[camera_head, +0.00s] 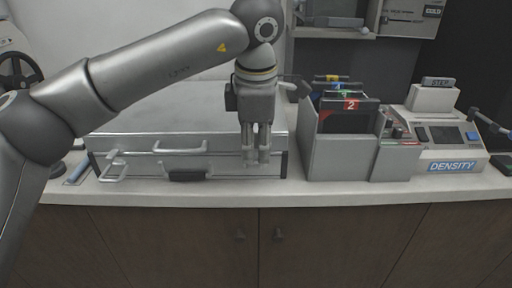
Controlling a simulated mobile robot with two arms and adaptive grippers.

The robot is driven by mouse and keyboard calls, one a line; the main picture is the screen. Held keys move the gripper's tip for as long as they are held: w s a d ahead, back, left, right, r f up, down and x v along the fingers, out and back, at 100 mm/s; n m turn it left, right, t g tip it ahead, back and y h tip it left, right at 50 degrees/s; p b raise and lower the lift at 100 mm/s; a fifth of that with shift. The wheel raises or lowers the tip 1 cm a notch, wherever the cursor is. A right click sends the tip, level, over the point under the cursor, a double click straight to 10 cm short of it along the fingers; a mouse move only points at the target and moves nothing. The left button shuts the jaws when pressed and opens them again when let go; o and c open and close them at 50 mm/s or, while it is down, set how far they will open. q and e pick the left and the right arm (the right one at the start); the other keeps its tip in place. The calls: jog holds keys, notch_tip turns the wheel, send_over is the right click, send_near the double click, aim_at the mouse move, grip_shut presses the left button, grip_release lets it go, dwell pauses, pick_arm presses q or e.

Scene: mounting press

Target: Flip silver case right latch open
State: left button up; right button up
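The silver case (215,120) lies flat and closed on the counter, its front facing me. A black handle (187,175) sits low at its front middle, below a silver bar (180,147). The left latch (114,166) sticks out from the front as a silver bar. My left gripper (256,160) points down at the right end of the case front, where the right latch is hidden behind it. Its two fingers are close together with a narrow gap. Whether they hold or touch the latch cannot be told. My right gripper is out of view.
A grey bin (338,157) with dark folders stands right of the case. Further right is a device labelled DENSITY (450,150). A shelf (335,33) hangs above at the back. The counter's front edge (330,191) runs just before the case; wooden cabinets are below.

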pick_arm(q)
jog(key=shift+f, duration=0.35)
grip_shut()
